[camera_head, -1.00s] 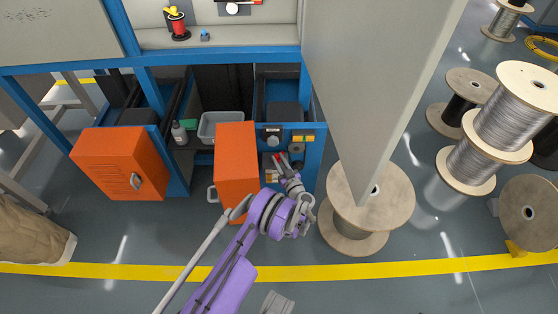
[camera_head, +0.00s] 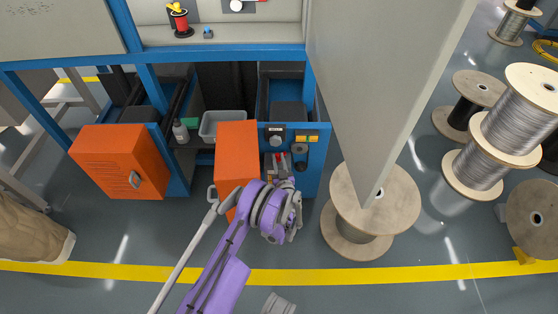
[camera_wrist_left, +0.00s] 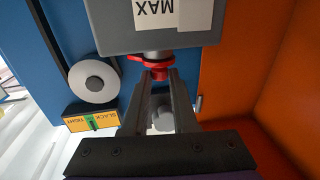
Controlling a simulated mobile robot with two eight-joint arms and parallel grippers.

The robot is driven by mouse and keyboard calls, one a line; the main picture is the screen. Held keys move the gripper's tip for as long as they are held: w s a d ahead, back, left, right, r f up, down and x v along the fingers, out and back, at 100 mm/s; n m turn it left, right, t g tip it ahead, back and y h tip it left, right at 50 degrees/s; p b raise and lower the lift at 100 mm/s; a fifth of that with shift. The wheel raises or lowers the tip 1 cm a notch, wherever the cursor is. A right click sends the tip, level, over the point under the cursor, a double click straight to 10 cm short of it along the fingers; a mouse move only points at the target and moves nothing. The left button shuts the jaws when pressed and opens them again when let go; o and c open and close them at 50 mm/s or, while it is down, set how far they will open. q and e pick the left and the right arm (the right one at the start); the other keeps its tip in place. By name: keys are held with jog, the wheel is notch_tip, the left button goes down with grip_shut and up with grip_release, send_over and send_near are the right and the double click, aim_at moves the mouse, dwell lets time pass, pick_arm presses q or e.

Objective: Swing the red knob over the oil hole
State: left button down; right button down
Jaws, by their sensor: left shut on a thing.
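The red knob (camera_wrist_left: 154,70) sits under a grey box (camera_wrist_left: 150,35) with a white "MAX" label in the left wrist view. My left gripper (camera_wrist_left: 157,77) is shut on the knob, with a finger on each side of it. In the head view my left gripper (camera_head: 282,166) reaches up to the blue panel, where the red of the knob (camera_head: 283,155) shows small. I cannot make out the oil hole. A pale round part (camera_wrist_left: 162,120) shows between the fingers. My right gripper is not in view.
An orange door (camera_head: 236,160) stands open just left of the gripper. A wooden spool (camera_head: 375,205) and a tall grey panel (camera_head: 375,90) stand to the right.

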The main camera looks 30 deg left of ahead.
pick_arm(q)
jog(key=c, duration=0.7)
grip_release()
jog(key=v, duration=1)
jog(key=shift+s+d+p, duration=0.25)
jog(key=shift+s+p, duration=0.05)
jog(key=shift+p, duration=0.1)
